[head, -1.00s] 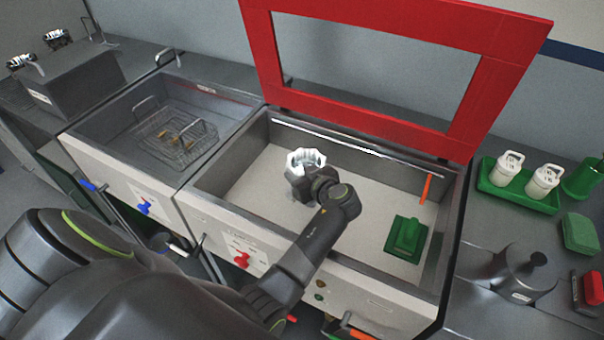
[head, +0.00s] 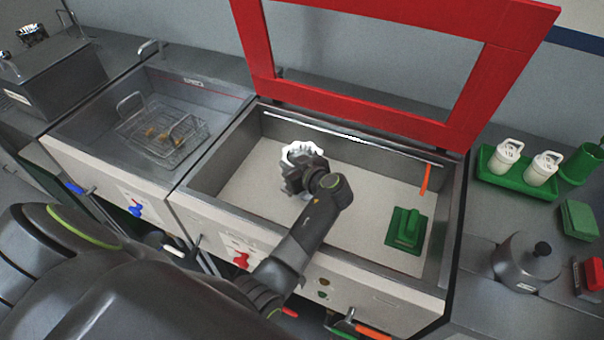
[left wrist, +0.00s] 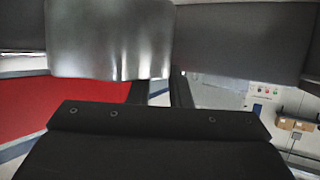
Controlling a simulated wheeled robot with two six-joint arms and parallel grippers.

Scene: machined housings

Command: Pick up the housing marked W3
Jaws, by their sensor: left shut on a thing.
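A bright silvery housing (head: 302,151) with a lobed rim is in my left gripper (head: 297,174), over the pale floor of the wide basin (head: 250,205). The dark gripper covers its near side. In the left wrist view, the shiny curved metal of the housing (left wrist: 110,42) fills the upper left, at the dark fingers of my left gripper (left wrist: 160,90). No marking on it can be read, so I cannot tell if it is W3. Its height above the floor is unclear. My right gripper is out of view.
A red-framed lid (head: 350,110) stands open behind the basin. A green block with a handle (head: 407,228) and an orange bar (head: 425,178) are at its right. A wire basket (head: 165,135) lies in the left basin. Another silvery housing (head: 33,30) is far left. White canisters (head: 507,153) stand right.

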